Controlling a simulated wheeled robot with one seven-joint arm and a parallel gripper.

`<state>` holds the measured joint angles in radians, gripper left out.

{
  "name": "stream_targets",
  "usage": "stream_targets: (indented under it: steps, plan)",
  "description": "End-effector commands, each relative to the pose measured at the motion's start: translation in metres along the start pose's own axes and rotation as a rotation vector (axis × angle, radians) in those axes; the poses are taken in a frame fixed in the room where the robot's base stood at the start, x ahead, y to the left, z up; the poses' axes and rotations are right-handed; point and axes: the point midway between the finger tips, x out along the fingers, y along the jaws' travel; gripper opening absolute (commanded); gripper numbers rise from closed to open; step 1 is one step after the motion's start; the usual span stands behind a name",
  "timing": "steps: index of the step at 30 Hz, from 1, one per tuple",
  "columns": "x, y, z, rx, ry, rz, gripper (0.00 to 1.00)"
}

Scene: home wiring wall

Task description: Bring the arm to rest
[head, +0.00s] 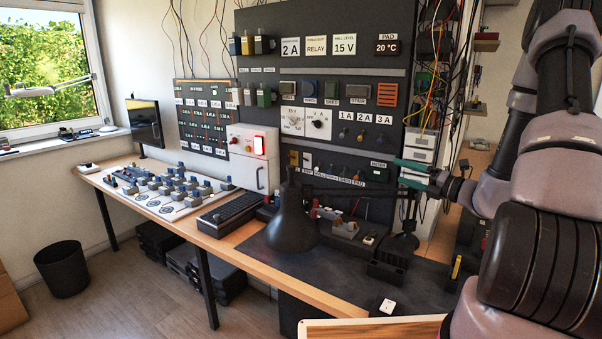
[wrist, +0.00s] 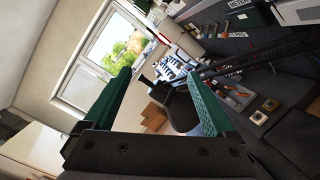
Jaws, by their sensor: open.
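My gripper (head: 416,172) is at the end of my arm, which reaches in from the right in the head view. It is in front of the lower right part of the dark wiring panel (head: 345,115), above the bench. In the wrist view my gripper (wrist: 165,100) shows two green fingers set wide apart, with nothing held between them. Beyond the fingers, the wrist view shows the black desk lamp (wrist: 182,112); the same lamp (head: 291,222) stands on the bench in the head view, left of and below my gripper.
The lamp's thin arm stretches right, below my gripper. A cabinet with loose wires (head: 428,100) stands close behind. A black bin (head: 62,270) is on the floor.

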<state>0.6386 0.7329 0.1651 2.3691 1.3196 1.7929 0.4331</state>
Motion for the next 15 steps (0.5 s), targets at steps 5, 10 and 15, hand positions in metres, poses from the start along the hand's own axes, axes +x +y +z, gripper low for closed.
stream_targets:
  steps: [5, 10, 15]
  plan:
    - [0.018, 0.091, -0.035, -0.379, 0.324, 0.130, 0.90]
    - [0.008, 0.153, -0.072, -0.754, 0.601, 0.247, 0.90]
    - [-0.017, 0.196, -0.100, -1.150, 0.848, 0.356, 0.90]
